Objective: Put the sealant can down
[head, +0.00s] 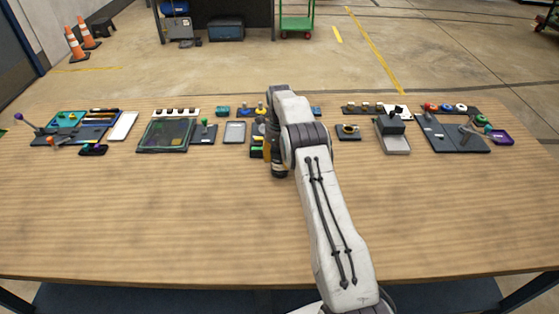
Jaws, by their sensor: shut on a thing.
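My arm reaches forward over the wooden table, and my gripper (278,172) points down near the middle of the row of items. It is shut. A narrow orange-yellow strip (267,160) shows at its left side, seemingly part of the sealant can in its grip. Most of the can is hidden behind the gripper and arm. I cannot tell whether the can touches the table.
Left of my gripper are a grey tray (235,132), a board with a green knob (203,134) and a clear-lidded box (166,135). Right of it are a small dark tray (348,131) and a grey-black device (393,134). The wooden table's (150,215) front is bare.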

